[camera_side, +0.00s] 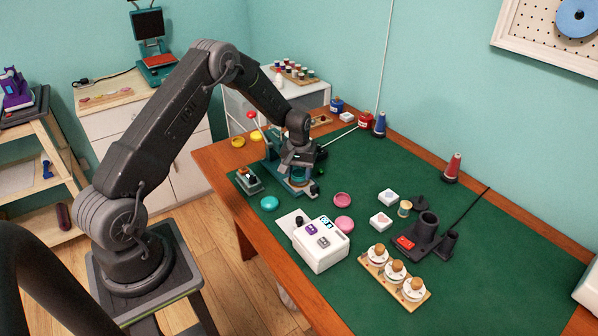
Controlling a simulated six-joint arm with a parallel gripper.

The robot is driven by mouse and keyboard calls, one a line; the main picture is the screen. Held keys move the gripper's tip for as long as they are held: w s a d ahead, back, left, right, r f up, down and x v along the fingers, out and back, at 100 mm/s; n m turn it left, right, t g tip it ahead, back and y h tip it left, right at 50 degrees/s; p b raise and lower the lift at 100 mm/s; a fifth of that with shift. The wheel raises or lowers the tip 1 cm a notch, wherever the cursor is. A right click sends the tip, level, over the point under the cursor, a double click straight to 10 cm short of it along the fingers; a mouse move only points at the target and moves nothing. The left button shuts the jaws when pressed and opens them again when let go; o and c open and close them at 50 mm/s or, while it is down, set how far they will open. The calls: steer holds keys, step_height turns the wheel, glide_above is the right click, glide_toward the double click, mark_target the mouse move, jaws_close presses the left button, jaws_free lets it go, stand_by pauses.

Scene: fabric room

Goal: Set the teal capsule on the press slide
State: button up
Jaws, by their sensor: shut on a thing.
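My gripper (298,168) points down at the teal press (297,186) at the back left of the green mat. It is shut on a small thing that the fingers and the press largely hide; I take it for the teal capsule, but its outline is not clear. The press slide is also mostly hidden behind my gripper, so I cannot tell whether the held thing touches it. A round teal piece (269,203) lies on the mat in front of the press, apart from my gripper.
A white box with buttons (321,244) is in front. Pink discs (343,200), a dark holder (419,239) and a wooden stamp rack (394,277) stand to the right. Yellow discs (238,142) lie behind left.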

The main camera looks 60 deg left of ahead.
mark_target(299, 177)
steer(key=shift+r, duration=0.55)
stand_by(0.4)
steer(key=shift+r, duration=0.25)
steer(key=shift+f, duration=1.05)
stand_by(1.4)
steer(key=shift+r, duration=0.65)
steer(key=shift+f, duration=0.9)
stand_by(0.6)
steer(key=o, duration=0.6)
steer(key=shift+o, duration=0.2)
step_height(299, 177, up, 11)
stand_by(0.8)
